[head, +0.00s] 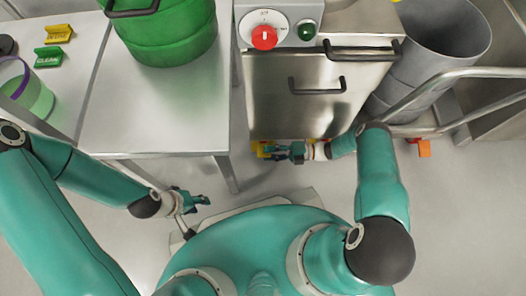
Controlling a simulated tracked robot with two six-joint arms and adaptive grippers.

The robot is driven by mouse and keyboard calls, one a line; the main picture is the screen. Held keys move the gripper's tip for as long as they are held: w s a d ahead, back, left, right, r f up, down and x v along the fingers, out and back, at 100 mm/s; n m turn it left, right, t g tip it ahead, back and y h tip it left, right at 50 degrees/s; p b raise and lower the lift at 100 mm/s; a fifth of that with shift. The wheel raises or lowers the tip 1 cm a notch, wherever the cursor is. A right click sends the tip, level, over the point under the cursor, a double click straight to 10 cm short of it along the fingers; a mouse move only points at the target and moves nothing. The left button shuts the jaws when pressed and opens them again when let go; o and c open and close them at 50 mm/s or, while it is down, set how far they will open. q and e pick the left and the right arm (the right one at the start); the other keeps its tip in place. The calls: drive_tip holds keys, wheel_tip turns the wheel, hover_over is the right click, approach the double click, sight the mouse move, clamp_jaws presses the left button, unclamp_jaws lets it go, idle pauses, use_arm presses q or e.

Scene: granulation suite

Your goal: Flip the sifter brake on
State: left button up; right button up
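A stainless cabinet (295,98) with a red knob (264,37) and a green button (307,30) on its control panel stands at top centre. A small yellow part (263,148) sits low at its bottom left corner; I cannot tell for sure that it is the brake. My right gripper (281,152) is low beside this yellow part, close to or touching it. Its fingers are small and partly merge with the part, so their opening is unclear. My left gripper (200,201) is away from the cabinet, below the table edge, with its fingers apart and empty.
A grey bin (440,45) and tubular rail (455,75) stand at right, with an orange part (424,148) below. The floor at lower right is clear.

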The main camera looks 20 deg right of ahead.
drive_tip(key=shift+x, duration=1.4)
clamp_jaws()
